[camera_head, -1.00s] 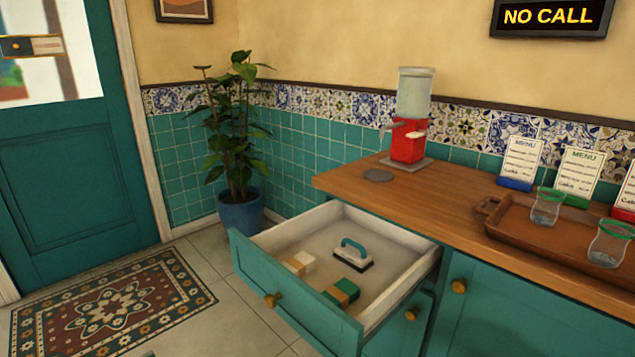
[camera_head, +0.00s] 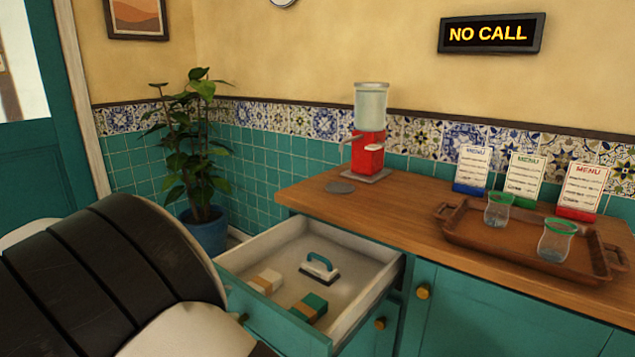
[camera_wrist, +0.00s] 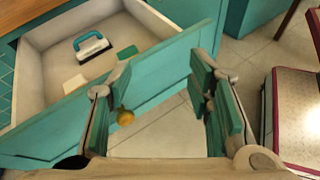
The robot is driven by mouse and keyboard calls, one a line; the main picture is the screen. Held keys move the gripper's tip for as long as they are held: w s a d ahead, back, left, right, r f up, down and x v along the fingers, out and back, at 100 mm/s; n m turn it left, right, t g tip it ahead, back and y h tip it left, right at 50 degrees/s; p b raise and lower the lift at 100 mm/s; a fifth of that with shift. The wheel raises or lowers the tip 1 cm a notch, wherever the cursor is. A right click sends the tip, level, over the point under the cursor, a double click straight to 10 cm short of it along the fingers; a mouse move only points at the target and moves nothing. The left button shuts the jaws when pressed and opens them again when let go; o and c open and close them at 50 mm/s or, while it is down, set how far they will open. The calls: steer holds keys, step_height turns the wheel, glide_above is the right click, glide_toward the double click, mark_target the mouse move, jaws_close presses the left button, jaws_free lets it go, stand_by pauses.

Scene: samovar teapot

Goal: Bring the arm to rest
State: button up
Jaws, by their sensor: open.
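My gripper (camera_wrist: 160,105) shows in the wrist view, with its two green-padded fingers spread apart and nothing between them. It is in front of the open drawer (camera_wrist: 165,72), whose front panel and brass knob (camera_wrist: 125,116) show beyond the fingers. I cannot tell its exact distance from the panel. My arm fills the lower left of the head view, where the gripper itself is not seen. The pulled-out drawer (camera_head: 375,290) holds a teal-handled brush or scrubber (camera_head: 320,267) and two banded blocks, one white and tan (camera_head: 265,281), one green and tan (camera_head: 308,307).
On the wooden counter (camera_head: 400,215) stand a red dispenser (camera_head: 368,150), a grey disc (camera_head: 340,187), several menu cards and a brown tray (camera_head: 500,240) with two green-rimmed glasses. A potted plant (camera_head: 205,225) stands at the left.

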steer(key=s+d+r+m+g+y, duration=0.2)
steer(key=d+r+m, duration=0.15)
steer(key=d, duration=0.55)
steer(key=s+d+r+m+g+y, duration=0.2)
steer(key=d+r+m, duration=0.15)
steer(key=d, duration=0.55)
steer(key=s+d+r+m+g+y, duration=0.25)
steer(key=d+r, duration=0.25)
steer(key=d, duration=0.5)
steer(key=s+d+m+y, duration=0.3)
steer(key=s+d+m, duration=0.4)
steer(key=s, duration=0.6)
steer(key=s+d+f+m+t+y, duration=0.1)
steer(key=s+f+m+t+y, duration=0.25)
steer(key=s, duration=0.65)
step_height(320, 180, up, 26)
steer(key=t+h+p, duration=0.1)
steer(key=p, duration=2.4)
steer(key=shift+w+d+f+m+t+p, duration=0.15)
steer(key=shift+w+d+m+t+p, duration=0.15)
steer(key=shift+w+m+t, duration=0.15)
